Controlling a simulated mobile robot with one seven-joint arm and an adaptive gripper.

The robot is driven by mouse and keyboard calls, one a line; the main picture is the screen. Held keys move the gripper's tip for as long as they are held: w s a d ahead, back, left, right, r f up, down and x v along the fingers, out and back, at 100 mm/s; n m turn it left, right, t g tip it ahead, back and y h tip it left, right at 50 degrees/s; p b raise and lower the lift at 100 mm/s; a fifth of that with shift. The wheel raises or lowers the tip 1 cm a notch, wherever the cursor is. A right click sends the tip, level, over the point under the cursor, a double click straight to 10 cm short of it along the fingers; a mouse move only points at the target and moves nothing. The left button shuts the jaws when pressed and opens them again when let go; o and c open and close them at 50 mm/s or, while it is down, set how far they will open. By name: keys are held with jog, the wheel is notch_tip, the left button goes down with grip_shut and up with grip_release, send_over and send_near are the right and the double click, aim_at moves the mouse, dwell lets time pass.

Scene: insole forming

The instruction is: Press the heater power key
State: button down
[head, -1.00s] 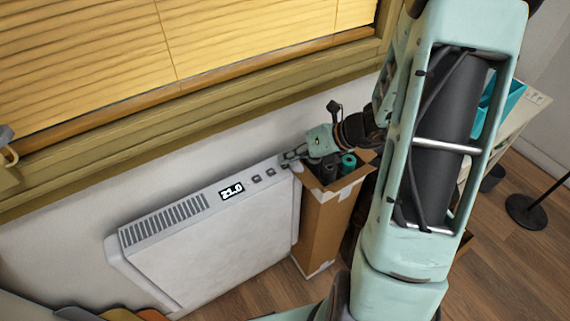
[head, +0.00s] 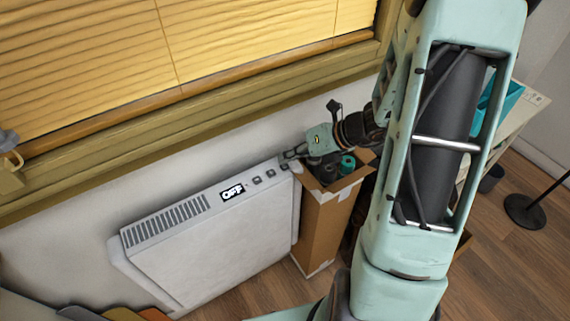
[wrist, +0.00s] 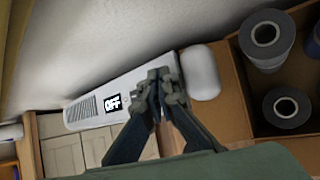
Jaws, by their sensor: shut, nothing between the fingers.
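The white heater (head: 215,245) stands against the wall under the window. Its top has a vent grille, a small display (head: 232,192) reading OFF, and a row of small dark keys (head: 264,177). My gripper (head: 288,156) is shut and empty at the right end of the heater's top, at the end of the key row. In the wrist view the shut fingertips (wrist: 158,75) lie over the right part of the heater top (wrist: 130,85) and hide the keys there. The display also shows OFF in the wrist view (wrist: 113,104). I cannot tell whether the fingertips touch a key.
A tall open cardboard box (head: 318,225) with dark and teal rolls stands just right of the heater, below my gripper. The window sill (head: 190,105) runs above the heater. A white table (head: 505,125) and a dark stand base (head: 525,212) are at the right.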

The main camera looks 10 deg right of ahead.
aim_at(287, 166)
notch_tip(287, 166, up, 6)
jog(key=p, duration=0.6)
dwell(0.4)
